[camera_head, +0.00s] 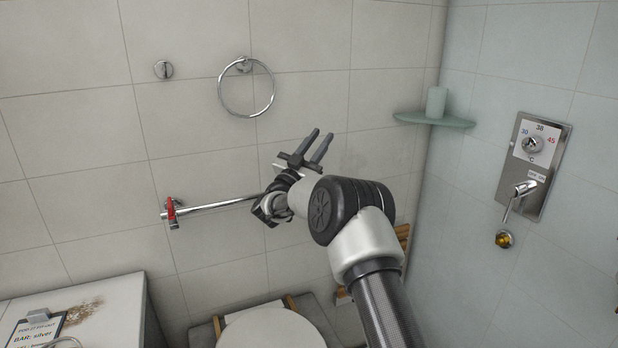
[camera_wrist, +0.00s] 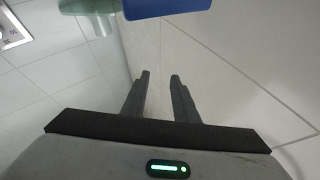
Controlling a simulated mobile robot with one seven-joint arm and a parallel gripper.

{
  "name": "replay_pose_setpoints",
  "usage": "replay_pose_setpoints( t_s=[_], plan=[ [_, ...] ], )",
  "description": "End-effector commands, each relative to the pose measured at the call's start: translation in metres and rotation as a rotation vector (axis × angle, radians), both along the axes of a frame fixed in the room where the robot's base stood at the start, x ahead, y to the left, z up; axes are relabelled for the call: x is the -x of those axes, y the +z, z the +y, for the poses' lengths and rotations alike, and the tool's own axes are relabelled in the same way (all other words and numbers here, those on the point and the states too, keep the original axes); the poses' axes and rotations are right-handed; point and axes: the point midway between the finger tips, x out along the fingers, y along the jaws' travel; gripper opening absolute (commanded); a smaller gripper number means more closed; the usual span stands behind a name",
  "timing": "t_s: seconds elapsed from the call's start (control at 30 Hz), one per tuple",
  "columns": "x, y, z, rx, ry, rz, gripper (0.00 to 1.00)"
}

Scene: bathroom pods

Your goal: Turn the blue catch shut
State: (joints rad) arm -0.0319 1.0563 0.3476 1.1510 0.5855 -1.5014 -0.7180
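A solid blue part (camera_wrist: 165,8) shows at the top edge of the wrist view, cut off by the frame. I cannot tell its whole shape or how it is turned. No blue catch shows in the head view. There a chrome bar (camera_head: 222,204) has a red catch (camera_head: 171,212) at its left end, and its right end is hidden behind my arm. My gripper (camera_head: 322,134) is raised in front of the tiled wall, with its fingers apart and nothing between them. In the wrist view the fingertips (camera_wrist: 160,76) are apart from the blue part, which lies beyond them.
A green corner shelf (camera_head: 434,119) holds a pale green cup (camera_head: 436,102). A towel ring (camera_head: 246,97) hangs upper left. A steel shower panel (camera_head: 533,166) is on the right wall. A toilet lid (camera_head: 270,330) and a white counter (camera_head: 105,310) stand below.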

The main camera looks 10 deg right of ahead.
Motion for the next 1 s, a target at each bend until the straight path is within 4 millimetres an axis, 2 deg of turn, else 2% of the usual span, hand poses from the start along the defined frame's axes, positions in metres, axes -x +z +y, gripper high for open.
replay_pose_setpoints(
  t_s=[0.03, 0.17, 0.27, 0.33, 0.5, 0.6, 0.7, 0.83, 1.0],
  plan=[
    [-0.004, 0.013, -0.024, 0.047, 0.079, -0.024, 0.27],
    [-0.004, 0.025, -0.051, 0.141, 0.341, -0.036, 0.27],
    [0.009, 0.016, -0.063, 0.182, 0.548, 0.017, 0.27],
    [0.027, 0.001, -0.068, 0.194, 0.688, 0.081, 0.27],
    [0.088, -0.051, -0.073, 0.167, 0.972, 0.287, 0.27],
    [0.123, -0.078, -0.073, 0.135, 1.078, 0.394, 0.27],
    [0.148, -0.096, -0.071, 0.111, 1.142, 0.467, 0.27],
    [0.159, -0.107, -0.068, 0.098, 1.175, 0.507, 0.27],
    [0.142, -0.107, -0.058, 0.098, 1.179, 0.508, 0.27]
  ],
)
